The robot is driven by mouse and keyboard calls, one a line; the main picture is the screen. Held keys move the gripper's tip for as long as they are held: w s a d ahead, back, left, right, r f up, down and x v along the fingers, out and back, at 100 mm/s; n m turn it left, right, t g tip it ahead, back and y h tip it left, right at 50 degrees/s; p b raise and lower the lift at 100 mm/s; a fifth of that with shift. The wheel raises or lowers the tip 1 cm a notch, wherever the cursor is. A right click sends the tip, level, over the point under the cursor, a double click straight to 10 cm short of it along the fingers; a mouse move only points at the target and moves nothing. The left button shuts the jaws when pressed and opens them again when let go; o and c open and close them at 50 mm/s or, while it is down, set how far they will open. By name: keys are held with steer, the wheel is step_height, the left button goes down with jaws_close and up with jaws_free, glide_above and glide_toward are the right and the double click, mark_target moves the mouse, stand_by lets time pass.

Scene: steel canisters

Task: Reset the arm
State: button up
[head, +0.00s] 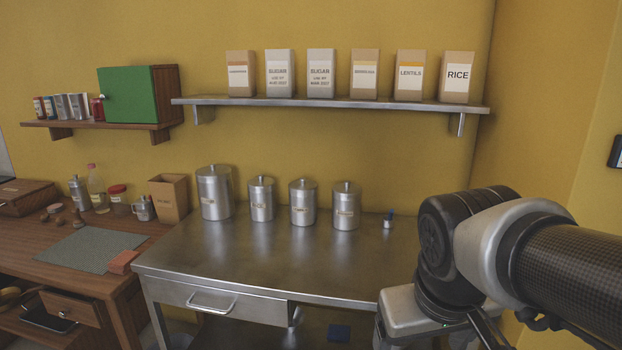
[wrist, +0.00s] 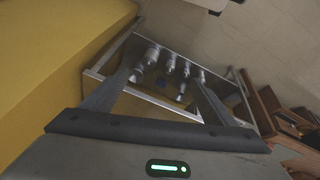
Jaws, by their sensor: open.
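My gripper (wrist: 163,80) shows in the wrist view with its two fingers spread apart and nothing between their tips. In the head view my arm fills the lower right, bent at the right end of the steel table (head: 270,270); the gripper itself cannot be made out there. Four lidded steel canisters stand upright in a row at the back of the table: a large one (head: 215,193) at the left, then three smaller ones (head: 262,199), (head: 303,203), (head: 346,206). In the wrist view several small silvery things (wrist: 152,55) show beyond the fingers, well away from them.
A small dark-topped container (head: 388,221) stands right of the canisters. A steel wall shelf (head: 330,102) holds several paper bags, including lentils (head: 409,76) and rice (head: 457,77). A wooden counter (head: 60,246) adjoins at left. The steel table's front is clear.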

step_height(320, 180, up, 27)
steer(key=s+a+m+t+y+p, duration=0.1)
steer(key=s+p, duration=0.2)
steer(key=p, duration=2.2)
steer(key=shift+a+t, duration=0.15)
steer(key=shift+t, duration=0.15)
